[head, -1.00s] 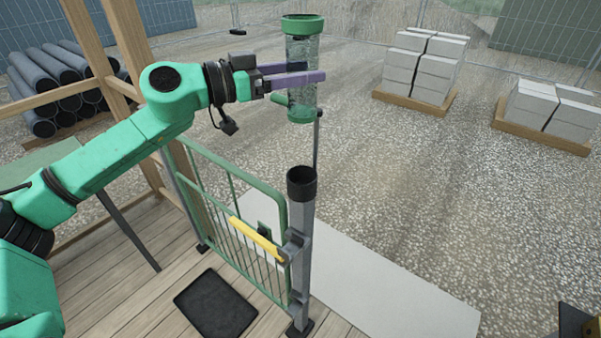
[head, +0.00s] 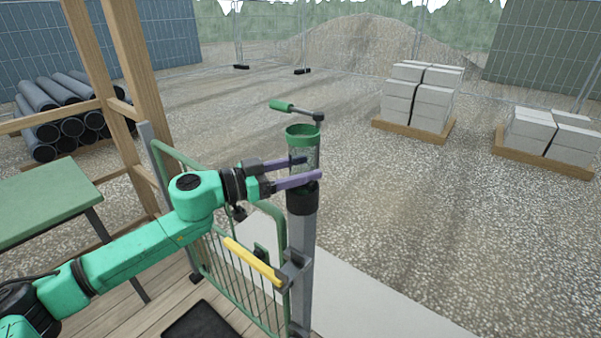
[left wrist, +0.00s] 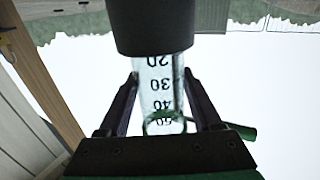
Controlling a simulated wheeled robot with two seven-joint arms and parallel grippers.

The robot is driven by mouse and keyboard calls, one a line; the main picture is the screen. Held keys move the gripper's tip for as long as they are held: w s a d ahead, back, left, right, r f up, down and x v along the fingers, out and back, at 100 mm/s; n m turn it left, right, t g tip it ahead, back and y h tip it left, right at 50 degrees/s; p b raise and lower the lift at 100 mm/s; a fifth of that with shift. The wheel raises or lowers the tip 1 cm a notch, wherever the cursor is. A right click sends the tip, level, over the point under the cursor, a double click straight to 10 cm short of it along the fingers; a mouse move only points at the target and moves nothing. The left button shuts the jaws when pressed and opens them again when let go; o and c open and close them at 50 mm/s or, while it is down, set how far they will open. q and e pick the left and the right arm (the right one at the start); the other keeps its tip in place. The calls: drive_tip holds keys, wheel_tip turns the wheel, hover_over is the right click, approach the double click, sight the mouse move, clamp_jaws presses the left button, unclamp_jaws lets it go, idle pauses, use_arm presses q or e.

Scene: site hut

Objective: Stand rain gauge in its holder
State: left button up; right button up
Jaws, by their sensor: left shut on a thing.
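The rain gauge (head: 303,135), a clear tube with a green rim, stands upright with its lower end in the black cup of its holder (head: 302,201) on top of the grey gate post. My left gripper (head: 312,167) is shut on the tube just above the cup. In the left wrist view, which looks upside down, the marked tube (left wrist: 158,72) runs into the black holder cup (left wrist: 150,25) between the fingers of my left gripper (left wrist: 160,88). The tube's lower end is hidden inside the cup. My right gripper is not in view.
The green gate (head: 215,240) with a yellow bar (head: 253,261) adjoins the post. A timber frame (head: 105,90) and green table (head: 45,195) stand left.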

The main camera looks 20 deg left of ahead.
use_arm(q)
drive_tip(key=shift+f, duration=0.2)
drive_tip(key=o, duration=1.4)
drive_tip(key=shift+o, duration=0.2)
